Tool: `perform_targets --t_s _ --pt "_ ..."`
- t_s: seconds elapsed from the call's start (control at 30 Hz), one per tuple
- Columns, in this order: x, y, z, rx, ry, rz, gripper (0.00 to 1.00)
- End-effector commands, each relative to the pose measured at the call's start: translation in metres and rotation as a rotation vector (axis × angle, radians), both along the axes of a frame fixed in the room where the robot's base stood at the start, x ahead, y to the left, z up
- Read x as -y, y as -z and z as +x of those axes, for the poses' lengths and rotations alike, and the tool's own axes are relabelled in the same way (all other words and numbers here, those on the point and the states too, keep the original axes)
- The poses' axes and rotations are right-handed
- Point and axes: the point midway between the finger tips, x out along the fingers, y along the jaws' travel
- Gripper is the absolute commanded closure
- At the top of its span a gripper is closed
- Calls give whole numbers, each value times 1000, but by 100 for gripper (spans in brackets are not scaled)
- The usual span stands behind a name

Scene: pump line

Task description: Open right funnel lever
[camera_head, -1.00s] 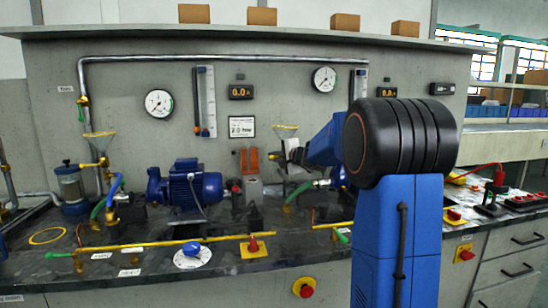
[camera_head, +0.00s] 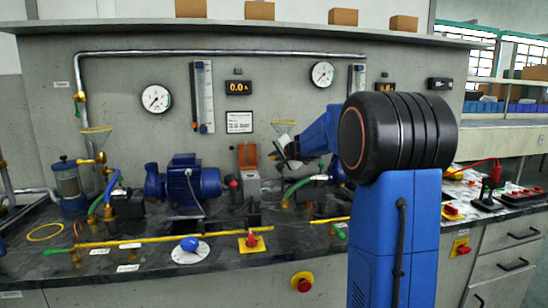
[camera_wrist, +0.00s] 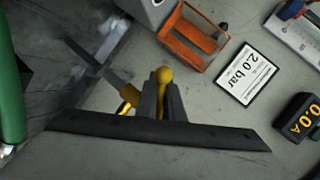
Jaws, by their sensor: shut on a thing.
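The right funnel (camera_head: 284,124) is a yellowish cone on the back wall in the head view, right of the pressure label. My gripper (camera_head: 279,152) is just below it, with the blue forearm coming in from the right. In the wrist view my gripper (camera_wrist: 160,98) has its two dark fingers closed around the yellow funnel lever (camera_wrist: 164,76), whose rounded end shows between them. A brass part (camera_wrist: 126,108) shows beside the fingers. The valve body is largely hidden by the fingers and the dark gripper bar.
An orange bracket (camera_head: 247,157) stands just left of my gripper, and the "2.0 bar" label (camera_wrist: 249,75) is on the wall nearby. A green hose (camera_wrist: 10,95) runs along the left of the wrist view. A blue pump (camera_head: 185,183) stands on the bench at left.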

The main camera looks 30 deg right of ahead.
Motion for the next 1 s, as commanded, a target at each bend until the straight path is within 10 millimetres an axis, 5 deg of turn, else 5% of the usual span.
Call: perform_targets --t_s 0.23,0.3,0.33,0.73,1.0 --pt "0 2 0 -2 0 1 100" --pt "0 1 0 -1 0 1 76" --pt "0 1 0 -1 0 1 74" --pt "0 -2 -6 0 0 0 74" --pt "0 -17 -44 2 1 -1 74"
